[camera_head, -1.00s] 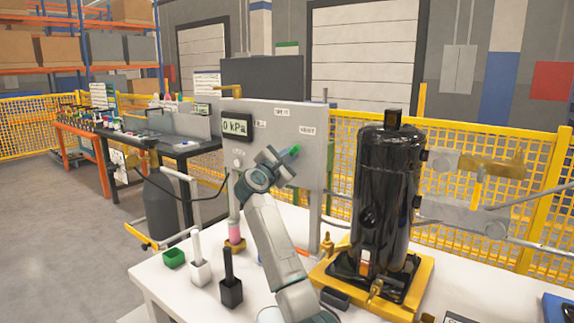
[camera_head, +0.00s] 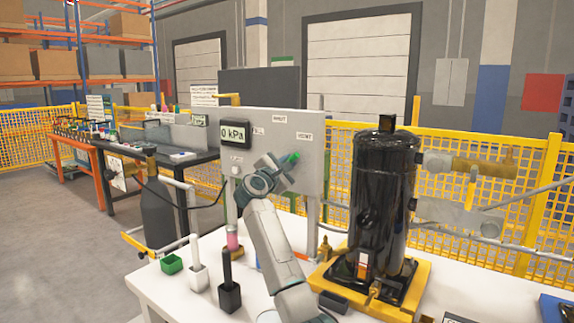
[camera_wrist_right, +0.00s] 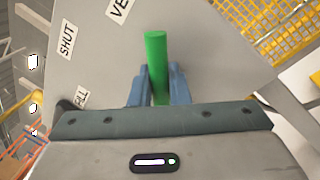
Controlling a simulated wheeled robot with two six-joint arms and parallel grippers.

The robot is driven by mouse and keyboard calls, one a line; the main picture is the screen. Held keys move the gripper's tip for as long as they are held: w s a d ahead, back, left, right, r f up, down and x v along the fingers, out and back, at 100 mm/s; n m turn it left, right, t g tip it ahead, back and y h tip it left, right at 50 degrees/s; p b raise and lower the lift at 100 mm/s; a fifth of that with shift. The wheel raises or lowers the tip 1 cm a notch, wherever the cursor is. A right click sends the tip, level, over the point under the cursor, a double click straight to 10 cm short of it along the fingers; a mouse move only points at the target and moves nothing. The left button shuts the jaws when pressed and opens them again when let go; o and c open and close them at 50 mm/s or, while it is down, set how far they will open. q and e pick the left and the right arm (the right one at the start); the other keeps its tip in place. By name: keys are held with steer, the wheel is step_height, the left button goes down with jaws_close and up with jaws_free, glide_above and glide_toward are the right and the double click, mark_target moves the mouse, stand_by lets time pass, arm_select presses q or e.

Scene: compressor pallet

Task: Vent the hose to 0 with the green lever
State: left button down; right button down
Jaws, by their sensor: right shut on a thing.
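The green lever (camera_wrist_right: 156,65) stands between the fingers of my right gripper (camera_wrist_right: 159,88) in the right wrist view, and the gripper is shut on it. In the head view the lever's green tip (camera_head: 293,157) shows just past the right gripper (camera_head: 283,163), in front of the grey panel (camera_head: 310,172). The gauge display (camera_head: 235,134) on the panel reads 0 kPa. In the right wrist view, a SHUT label (camera_wrist_right: 67,42) is at left and a partly cut-off label beginning VE (camera_wrist_right: 119,8) is at top. My left gripper is not in view.
A black compressor (camera_head: 384,200) stands on a yellow base (camera_head: 415,300) right of my arm. Black (camera_head: 229,290) and white (camera_head: 198,272) holders and a green bin (camera_head: 171,264) sit on the white table's left side. Yellow mesh fencing (camera_head: 480,170) runs behind.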

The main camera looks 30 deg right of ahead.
steer(key=c, duration=1.5)
jaws_free()
steer(key=shift+o, duration=0.2)
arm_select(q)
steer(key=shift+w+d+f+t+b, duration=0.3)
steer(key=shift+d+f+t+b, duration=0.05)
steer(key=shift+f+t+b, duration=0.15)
arm_select(e)
steer(key=v, duration=1.1)
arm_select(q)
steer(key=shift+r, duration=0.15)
arm_select(e)
steer(key=shift+w, duration=0.15)
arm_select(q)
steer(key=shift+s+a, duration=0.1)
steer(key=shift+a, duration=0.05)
